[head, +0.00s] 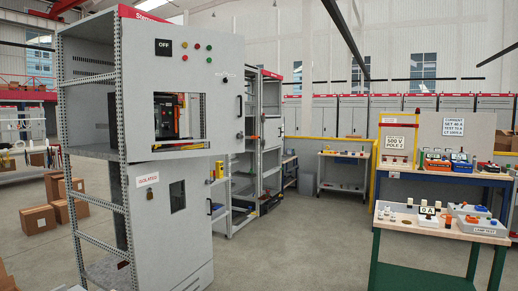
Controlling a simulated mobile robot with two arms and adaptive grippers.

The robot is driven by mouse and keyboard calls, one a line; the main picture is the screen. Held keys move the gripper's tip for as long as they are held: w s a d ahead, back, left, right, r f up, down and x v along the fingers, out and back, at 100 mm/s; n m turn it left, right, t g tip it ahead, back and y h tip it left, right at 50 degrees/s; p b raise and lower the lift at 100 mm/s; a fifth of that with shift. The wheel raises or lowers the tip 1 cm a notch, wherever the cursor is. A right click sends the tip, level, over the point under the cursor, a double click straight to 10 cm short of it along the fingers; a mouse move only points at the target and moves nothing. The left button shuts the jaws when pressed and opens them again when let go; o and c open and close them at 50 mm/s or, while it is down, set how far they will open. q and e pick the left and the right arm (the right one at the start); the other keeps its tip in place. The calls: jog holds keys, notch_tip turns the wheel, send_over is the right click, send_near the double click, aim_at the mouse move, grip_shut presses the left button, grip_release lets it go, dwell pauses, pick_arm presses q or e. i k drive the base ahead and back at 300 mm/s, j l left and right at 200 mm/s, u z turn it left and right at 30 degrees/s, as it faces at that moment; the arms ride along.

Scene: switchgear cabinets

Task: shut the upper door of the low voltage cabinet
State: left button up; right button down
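The low voltage cabinet, a tall grey cabinet with perforated posts (68,130) and an open side, stands at the left in the head view. Its upper door (215,75) has an OFF plate, coloured lamps, a window and a black handle at its right edge. This door stands out from the cabinet front, swung open, with its free edge to the right beyond the lower door. The lower door (170,235) carries an ISOLATED label and looks closed. Neither of my grippers can be made out in view.
More open-framed cabinets (270,120) stand behind to the right. A green-legged bench (440,228) with small parts is at the right, and a blue-framed table (430,175) stands behind it. Cardboard boxes (38,219) lie at the left. The floor in the middle is clear.

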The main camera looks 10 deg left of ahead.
aim_at(157, 57)
jog(key=i+j+z, duration=0.2)
jog(key=i, duration=1.6)
jog(key=i+j+u, duration=0.1)
jog(key=i+u, duration=0.2)
jog(key=i, duration=0.25)
jog(key=i+u, duration=0.3)
jog(key=i, duration=0.25)
jog(key=i+l+u, duration=0.3)
jog(key=i, duration=0.2)
